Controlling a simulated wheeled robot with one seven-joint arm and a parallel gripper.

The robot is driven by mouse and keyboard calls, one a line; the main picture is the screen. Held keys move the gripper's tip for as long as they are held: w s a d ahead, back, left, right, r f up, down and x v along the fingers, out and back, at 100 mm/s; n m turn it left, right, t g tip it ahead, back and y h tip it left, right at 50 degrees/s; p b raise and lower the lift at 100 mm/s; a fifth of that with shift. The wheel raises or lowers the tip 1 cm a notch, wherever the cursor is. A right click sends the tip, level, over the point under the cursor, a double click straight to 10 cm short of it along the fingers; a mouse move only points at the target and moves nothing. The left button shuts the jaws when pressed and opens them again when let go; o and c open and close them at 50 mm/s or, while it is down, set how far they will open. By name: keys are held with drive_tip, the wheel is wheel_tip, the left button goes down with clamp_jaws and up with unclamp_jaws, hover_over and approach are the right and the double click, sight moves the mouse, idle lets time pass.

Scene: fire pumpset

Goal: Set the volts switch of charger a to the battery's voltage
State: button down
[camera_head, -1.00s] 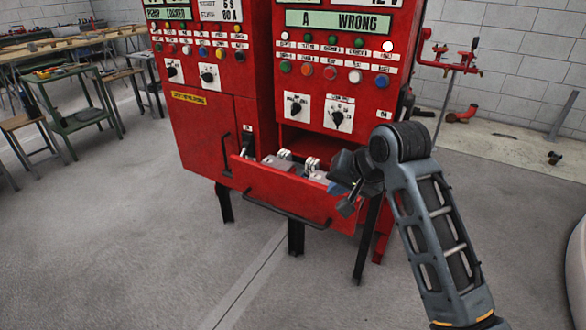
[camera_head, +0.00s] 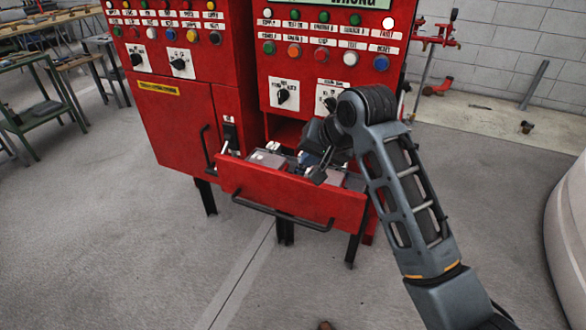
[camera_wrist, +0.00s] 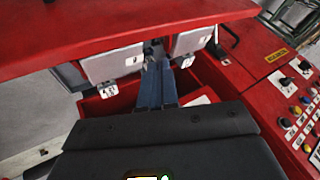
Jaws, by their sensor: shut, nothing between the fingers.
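An open red drawer (camera_head: 290,194) in the red cabinet holds grey boxes, likely the chargers. One grey box (camera_head: 266,158) is at the left and another (camera_head: 331,177) at the right, partly hidden by my arm. In the wrist view, one grey box (camera_wrist: 112,64) is left of my fingers and another (camera_wrist: 192,40) right of them. Each has a small white plate with dark marks, too small to read. My gripper (camera_wrist: 154,50) is shut and empty, its fingers reaching between the boxes; I cannot tell whether they touch anything. I cannot make out which box is charger a.
The drawer's bar handle (camera_head: 282,213) sticks out in front. Above the drawer, the red panel carries black rotary switches (camera_head: 284,95) and rows of coloured buttons (camera_head: 322,54). A green table (camera_head: 30,118) stands at the left.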

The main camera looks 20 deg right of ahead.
drive_tip(key=x, duration=1)
drive_tip(key=shift+a+p, duration=0.1)
drive_tip(key=shift+p, duration=0.25)
